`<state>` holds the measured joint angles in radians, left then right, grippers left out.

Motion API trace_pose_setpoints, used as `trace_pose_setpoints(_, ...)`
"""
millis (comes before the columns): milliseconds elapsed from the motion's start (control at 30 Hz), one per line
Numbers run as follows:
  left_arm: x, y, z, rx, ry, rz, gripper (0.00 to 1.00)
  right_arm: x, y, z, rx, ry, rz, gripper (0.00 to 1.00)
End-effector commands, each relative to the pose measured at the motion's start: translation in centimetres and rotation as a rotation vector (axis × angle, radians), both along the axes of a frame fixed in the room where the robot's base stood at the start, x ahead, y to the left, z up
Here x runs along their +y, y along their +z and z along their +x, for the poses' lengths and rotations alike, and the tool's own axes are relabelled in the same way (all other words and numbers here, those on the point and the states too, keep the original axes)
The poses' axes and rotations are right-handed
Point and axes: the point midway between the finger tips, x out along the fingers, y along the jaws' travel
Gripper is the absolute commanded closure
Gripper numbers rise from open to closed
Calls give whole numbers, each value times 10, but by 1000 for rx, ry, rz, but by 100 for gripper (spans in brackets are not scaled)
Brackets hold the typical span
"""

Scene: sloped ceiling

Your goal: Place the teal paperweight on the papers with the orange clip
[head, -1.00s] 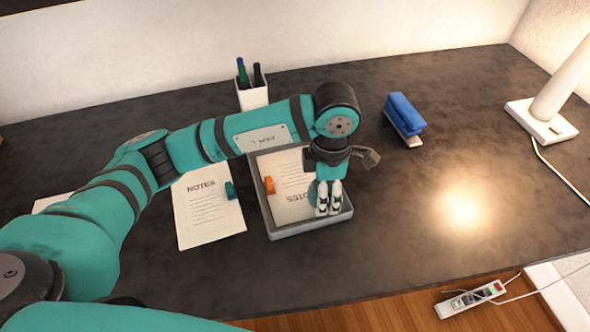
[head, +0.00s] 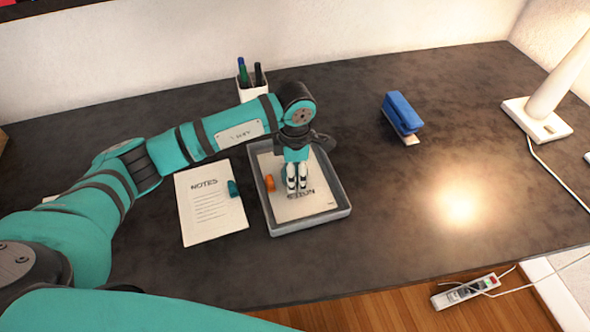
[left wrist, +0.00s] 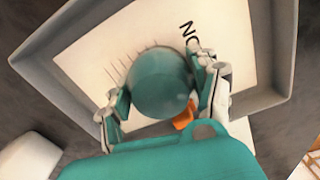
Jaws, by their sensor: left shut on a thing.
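The teal paperweight (left wrist: 160,82) is a round ball between the two fingers of my left gripper (left wrist: 166,98) in the left wrist view. In the head view my left gripper (head: 297,188) points down over the papers (head: 308,208), shut on the paperweight, which its fingers mostly hide. The papers lie in a grey tray (head: 312,224). Their orange clip (head: 269,183) is at the left edge; it also shows close beside the ball in the left wrist view (left wrist: 184,119). I cannot tell whether the ball touches the papers. My right gripper is not in view.
Another sheet (head: 207,212) with a teal clip (head: 233,188) lies left of the tray. A white pen cup (head: 253,90) stands behind. A blue stapler (head: 402,114) and a white lamp (head: 538,120) are to the right. The dark desk (head: 420,190) is clear right of the tray.

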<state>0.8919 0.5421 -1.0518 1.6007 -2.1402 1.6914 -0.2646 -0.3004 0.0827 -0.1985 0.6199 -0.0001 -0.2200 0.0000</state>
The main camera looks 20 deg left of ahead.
Motion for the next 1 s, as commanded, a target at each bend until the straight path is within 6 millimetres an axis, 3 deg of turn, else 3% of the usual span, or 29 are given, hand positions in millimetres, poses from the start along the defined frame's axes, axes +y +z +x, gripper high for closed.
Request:
trace_pose_setpoints(167, 0, -3, 0, -1, 0, 0, 88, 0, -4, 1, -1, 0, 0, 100)
trace_pose_setpoints(200, 0, -4, 0, 0, 0, 0, 38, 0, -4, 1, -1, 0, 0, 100)
trace_pose_setpoints(367, 0, -3, 0, 1, 0, 0, 17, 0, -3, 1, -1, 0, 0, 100)
trace_pose_setpoints(767, 0, 4, 0, 0, 0, -1, 15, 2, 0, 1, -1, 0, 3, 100)
trace_pose_setpoints(1000, 0, 47, 1, -6, -1, -1, 15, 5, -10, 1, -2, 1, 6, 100)
